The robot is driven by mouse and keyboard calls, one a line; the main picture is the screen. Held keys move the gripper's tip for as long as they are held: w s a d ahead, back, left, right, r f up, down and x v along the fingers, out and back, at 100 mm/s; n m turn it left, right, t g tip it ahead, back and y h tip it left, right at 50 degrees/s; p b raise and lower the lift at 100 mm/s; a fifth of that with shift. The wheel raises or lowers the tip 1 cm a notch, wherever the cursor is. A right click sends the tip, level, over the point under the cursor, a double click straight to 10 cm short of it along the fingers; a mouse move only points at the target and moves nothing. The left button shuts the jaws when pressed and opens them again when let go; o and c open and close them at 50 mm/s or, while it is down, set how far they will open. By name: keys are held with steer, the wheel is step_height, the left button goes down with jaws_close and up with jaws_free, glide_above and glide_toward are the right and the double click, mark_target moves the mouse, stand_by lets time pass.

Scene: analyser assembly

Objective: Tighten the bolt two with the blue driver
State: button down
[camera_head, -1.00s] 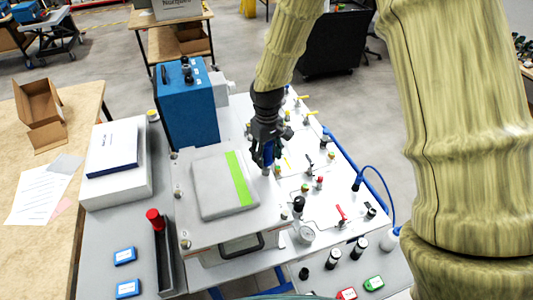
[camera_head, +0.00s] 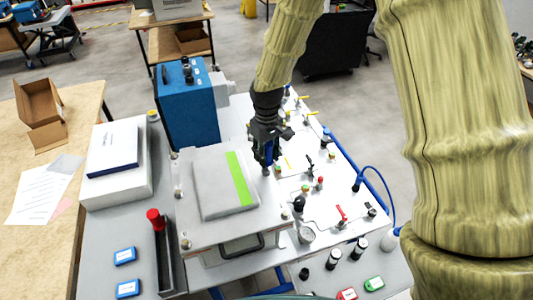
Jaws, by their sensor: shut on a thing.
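My gripper (camera_head: 267,148) is shut on the blue driver (camera_head: 268,155), which it holds upright with the tip pointing down. The driver is at the right edge of the grey plate (camera_head: 215,222), near its far right corner. A bolt under the driver is hidden or too small to make out, so I cannot tell if the tip touches it. Other small bolts show on the plate, at the left edge (camera_head: 179,194) and at the near left corner (camera_head: 186,244). A grey block with a green stripe (camera_head: 222,184) lies on the plate.
A blue box (camera_head: 187,104) stands behind the plate. A panel (camera_head: 325,205) with valves and knobs lies to the right. A red-handled driver (camera_head: 155,219) stands in a dark holder at the left. A white box (camera_head: 118,185) stands on the left.

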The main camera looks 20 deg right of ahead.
steer(key=shift+w+r, duration=0.15)
steer(key=shift+r, duration=2.9)
steer(key=shift+s+f, duration=0.1)
steer(key=shift+s, duration=0.1)
stand_by(1.1)
